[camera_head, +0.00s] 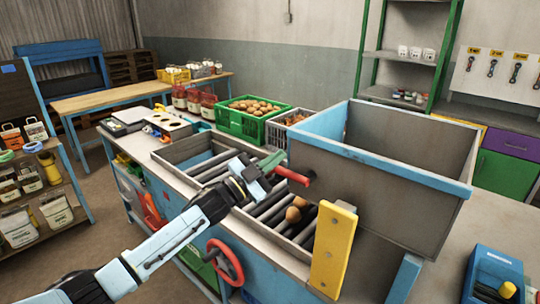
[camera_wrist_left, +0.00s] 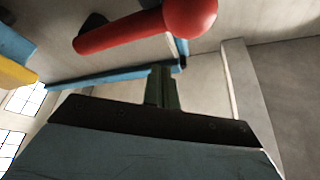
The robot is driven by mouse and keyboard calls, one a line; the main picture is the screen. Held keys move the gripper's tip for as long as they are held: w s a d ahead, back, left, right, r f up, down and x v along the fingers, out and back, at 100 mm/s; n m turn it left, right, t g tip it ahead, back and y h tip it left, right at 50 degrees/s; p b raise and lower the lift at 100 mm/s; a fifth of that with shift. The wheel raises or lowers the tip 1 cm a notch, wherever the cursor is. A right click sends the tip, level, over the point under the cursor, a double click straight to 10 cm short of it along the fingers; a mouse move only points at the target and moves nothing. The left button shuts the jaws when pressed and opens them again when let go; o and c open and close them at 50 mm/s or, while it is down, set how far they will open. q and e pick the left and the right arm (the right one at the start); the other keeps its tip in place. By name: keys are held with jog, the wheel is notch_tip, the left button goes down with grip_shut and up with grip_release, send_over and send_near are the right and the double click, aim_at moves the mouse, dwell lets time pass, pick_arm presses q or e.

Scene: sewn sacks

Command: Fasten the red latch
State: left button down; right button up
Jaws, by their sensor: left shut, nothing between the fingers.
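The red latch (camera_head: 293,175) is a short red bar at the left front edge of the grey hopper box. In the left wrist view the red latch (camera_wrist_left: 135,31) crosses the top, with a round red knob at its right end. My left gripper (camera_head: 272,162) is at the left end of the latch in the head view, its green fingers closed together and empty. In the left wrist view the fingertips (camera_wrist_left: 162,72) point up, below the latch, with a small gap in the picture. I cannot tell whether they touch it. My right gripper does not show.
The blue-rimmed hopper (camera_head: 400,165) stands over a roller bench with a few potatoes (camera_head: 293,214). A yellow plate (camera_head: 333,250) stands in front of it. A red handwheel (camera_head: 225,262) is below my left arm. A green crate (camera_head: 252,122) of potatoes stands behind.

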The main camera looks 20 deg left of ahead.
pick_arm(q)
jog(key=b+v, duration=0.2)
jog(key=v, duration=0.8)
jog(key=shift+a, duration=0.2)
